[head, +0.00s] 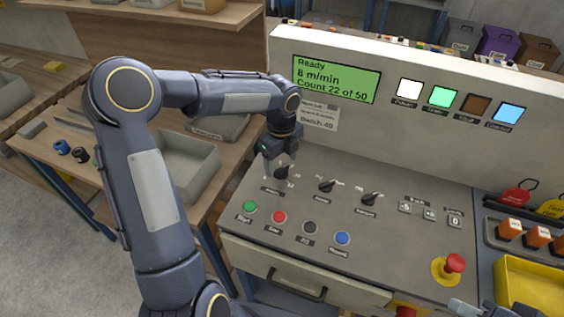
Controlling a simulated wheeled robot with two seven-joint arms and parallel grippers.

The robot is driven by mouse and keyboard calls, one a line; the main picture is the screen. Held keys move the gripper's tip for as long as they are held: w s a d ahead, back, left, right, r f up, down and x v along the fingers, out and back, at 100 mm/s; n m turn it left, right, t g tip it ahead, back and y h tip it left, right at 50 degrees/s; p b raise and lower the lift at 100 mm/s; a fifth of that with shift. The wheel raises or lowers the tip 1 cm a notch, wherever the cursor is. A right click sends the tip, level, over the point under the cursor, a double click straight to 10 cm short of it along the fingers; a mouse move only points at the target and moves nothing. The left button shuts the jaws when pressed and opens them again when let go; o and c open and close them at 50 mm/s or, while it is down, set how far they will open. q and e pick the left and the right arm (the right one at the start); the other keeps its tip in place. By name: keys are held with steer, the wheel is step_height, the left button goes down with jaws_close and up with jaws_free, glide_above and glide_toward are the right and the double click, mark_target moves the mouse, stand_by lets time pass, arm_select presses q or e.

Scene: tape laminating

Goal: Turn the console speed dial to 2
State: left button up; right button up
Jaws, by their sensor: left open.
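The grey console (400,255) has a row of three black dials: a left dial (282,173), a middle dial (326,186) and a right dial (369,198). Their labels are too small to read surely, so I cannot tell which is marked speed. My left gripper (275,166) points down at the left dial, its open fingers close around or just beside it. Contact is unclear, and the gripper partly hides the dial and its scale. The green display (336,80) reads "Ready, 8 m/min, Count 22 of 50".
Green (250,206), red (279,217), black (310,228) and blue (342,238) buttons line the console front. A red emergency stop (455,263) sits at right. Four lamps, including a white one (409,89), are on the upright panel. A grey bin (187,165) stands left.

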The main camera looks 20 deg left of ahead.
mark_target(281, 172)
arm_select(q)
steer(key=shift+f, duration=1.1)
steer(key=c, duration=1)
steer(key=shift+n, duration=0.3)
